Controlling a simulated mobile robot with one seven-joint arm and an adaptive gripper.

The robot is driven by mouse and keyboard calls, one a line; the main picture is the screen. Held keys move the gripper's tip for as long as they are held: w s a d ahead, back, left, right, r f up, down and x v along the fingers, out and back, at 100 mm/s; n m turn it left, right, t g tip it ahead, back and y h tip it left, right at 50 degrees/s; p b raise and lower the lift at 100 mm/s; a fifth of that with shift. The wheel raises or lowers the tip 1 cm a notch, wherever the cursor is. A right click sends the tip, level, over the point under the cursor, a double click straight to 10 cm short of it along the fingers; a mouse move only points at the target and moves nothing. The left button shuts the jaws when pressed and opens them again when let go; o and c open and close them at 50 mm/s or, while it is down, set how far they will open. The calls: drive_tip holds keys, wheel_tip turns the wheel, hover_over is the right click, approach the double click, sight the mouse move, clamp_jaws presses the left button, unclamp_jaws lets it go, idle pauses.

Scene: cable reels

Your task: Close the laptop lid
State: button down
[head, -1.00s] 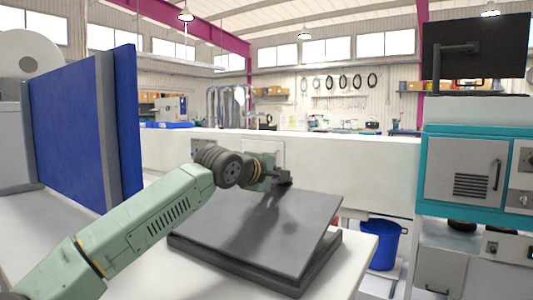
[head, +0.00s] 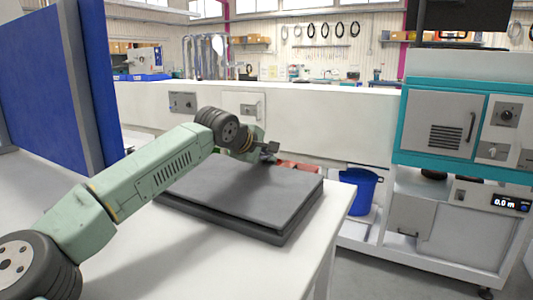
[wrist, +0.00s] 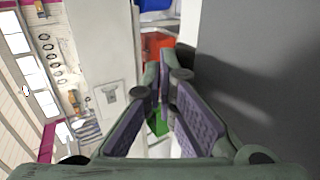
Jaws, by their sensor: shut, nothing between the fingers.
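The laptop is a dark grey slab on the white table in the head view. Its lid (head: 262,188) lies low over the base (head: 228,226), almost parallel to it, with a thin dark line between them. My gripper (head: 270,150) is shut and empty at the far edge of the lid, just above it or touching it; I cannot tell which. In the wrist view, my gripper's fingers (wrist: 166,82) with purple pads come together beside the large grey face of the lid (wrist: 268,60). The keyboard is hidden.
The white table (head: 185,262) is clear in front of the laptop. A blue partition (head: 60,85) stands at the left. A blue bin (head: 358,190) is on the floor beyond the table's right edge, near a teal and grey cabinet (head: 445,120). A red object (head: 298,167) shows behind the laptop.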

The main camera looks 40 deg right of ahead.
wheel_tip(320, 180, up, 14)
drive_tip(key=p, duration=0.1)
idle(0.5)
